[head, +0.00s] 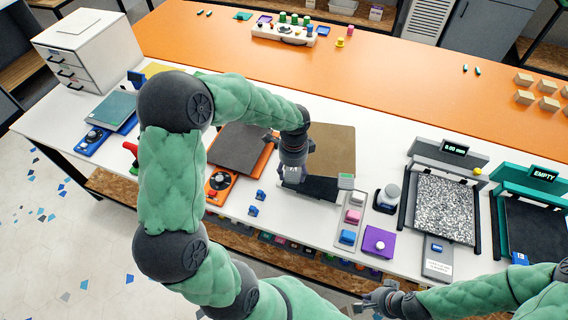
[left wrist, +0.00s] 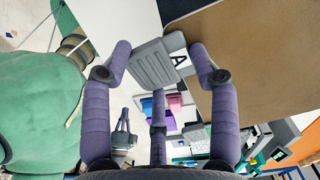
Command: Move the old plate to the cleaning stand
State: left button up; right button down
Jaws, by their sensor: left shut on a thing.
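A tan plate (head: 335,148) with a grey ribbed tab (left wrist: 152,65) marked "A" is at the middle of the table. My left gripper (head: 293,178) is shut on this tab. The plate fills the upper right of the left wrist view (left wrist: 258,60). A dark patch (head: 318,190) shows below its near edge; I cannot tell what it is. My right gripper (head: 372,303) is at the bottom edge, away from the plate; its fingers are too small to judge. No stand is labelled as the cleaning stand; a teal one (head: 515,181) reads "EMPTY".
An orange unit with a dark bed (head: 242,146) stands left of the plate. Coloured blocks (head: 353,216), a purple box (head: 378,242) and a grey stand with a speckled plate (head: 444,208) are to the right. White drawers (head: 92,50) stand at the far left.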

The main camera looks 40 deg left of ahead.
pick_arm(q)
jog(key=f+m+b, duration=0.1)
jog(key=f+b, duration=0.1)
jog(key=s+a+f+b, duration=0.1)
jog(key=f+b, duration=0.1)
jog(key=a+f+m+b, duration=0.1)
jog(key=f+b, duration=0.1)
jog(key=f, duration=0.1)
jog(key=shift+s+a+m, duration=0.15)
jog(key=shift+s+m, duration=0.15)
jog(key=shift+s, duration=0.05)
jog(key=shift+f+b, duration=0.5)
jog(key=shift+f, duration=0.35)
jog(key=shift+a, duration=0.25)
jog(key=shift+f+p, duration=0.15)
jog(key=shift+p, duration=0.15)
dwell(0.7)
